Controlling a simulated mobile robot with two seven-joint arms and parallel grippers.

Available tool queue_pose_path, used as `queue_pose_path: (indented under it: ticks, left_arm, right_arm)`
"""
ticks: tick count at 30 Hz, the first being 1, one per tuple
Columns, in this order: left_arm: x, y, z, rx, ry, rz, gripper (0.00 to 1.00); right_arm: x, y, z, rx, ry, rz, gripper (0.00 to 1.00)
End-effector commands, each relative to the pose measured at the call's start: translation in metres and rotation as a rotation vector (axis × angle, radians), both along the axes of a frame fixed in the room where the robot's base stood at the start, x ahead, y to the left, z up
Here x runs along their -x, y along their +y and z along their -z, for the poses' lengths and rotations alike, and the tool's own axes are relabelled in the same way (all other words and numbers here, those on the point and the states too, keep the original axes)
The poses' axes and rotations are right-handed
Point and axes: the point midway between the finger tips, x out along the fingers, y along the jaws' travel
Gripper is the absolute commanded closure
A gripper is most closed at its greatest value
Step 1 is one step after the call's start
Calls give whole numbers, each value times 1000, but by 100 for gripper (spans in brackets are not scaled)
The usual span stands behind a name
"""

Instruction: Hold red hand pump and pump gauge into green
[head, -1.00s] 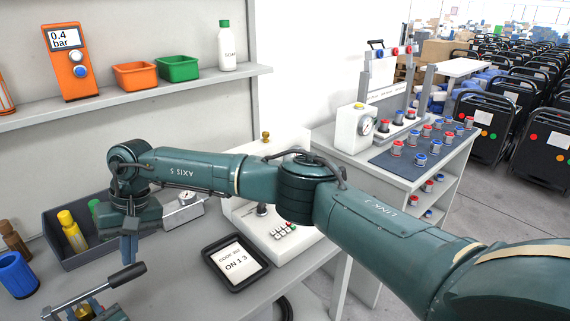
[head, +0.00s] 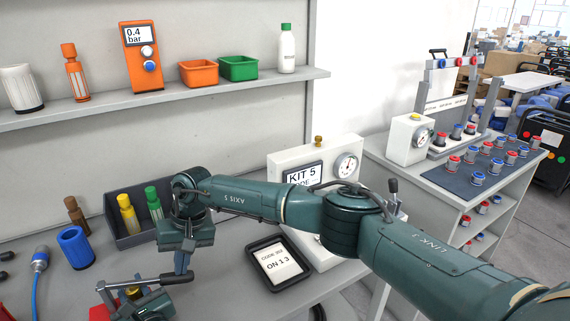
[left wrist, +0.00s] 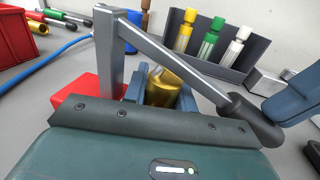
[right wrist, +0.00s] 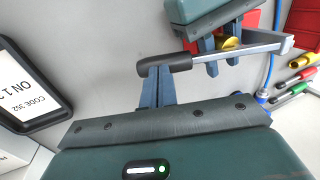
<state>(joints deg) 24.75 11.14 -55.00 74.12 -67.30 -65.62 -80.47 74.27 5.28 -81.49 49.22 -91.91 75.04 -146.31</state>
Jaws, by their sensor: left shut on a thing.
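The hand pump has a red base (left wrist: 90,92), a brass cylinder (left wrist: 163,88) and a grey lever with a black grip (left wrist: 252,118). The lever also shows in the head view (head: 135,283). My left gripper (left wrist: 158,95) is shut on the brass cylinder. My right gripper (right wrist: 158,72) has its fingers together, with the tips at the black grip (right wrist: 165,64); in the head view it is above the grip's end. A round gauge (head: 347,165) is on the white KIT 5 box (head: 285,160); its needle is too small to read.
A tablet (head: 278,262) lies right of the pump. A dark bin (head: 128,240) with coloured bottles stands behind, a blue cup (head: 76,248) to the left. An orange meter (head: 142,57) on the shelf reads 0.4 bar. A blue hose (head: 36,285) lies at left.

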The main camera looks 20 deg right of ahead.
Motion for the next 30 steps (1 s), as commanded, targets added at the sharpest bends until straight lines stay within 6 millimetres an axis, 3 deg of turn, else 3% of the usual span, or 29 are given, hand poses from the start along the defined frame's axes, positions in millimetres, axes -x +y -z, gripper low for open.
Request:
queue_pose_path:
  ticks: [5, 21, 30]
  left_arm:
    - [0, 0, 0, 0, -1, 0, 100]
    - [0, 0, 0, 0, -1, 0, 100]
    - [0, 0, 0, 0, -1, 0, 100]
  right_arm:
    - [0, 0, 6, 2, 0, 0, 100]
    - [-1, -9, -61, 2, -1, 0, 100]
    - [-1, -10, -67, 1, 1, 1, 100]
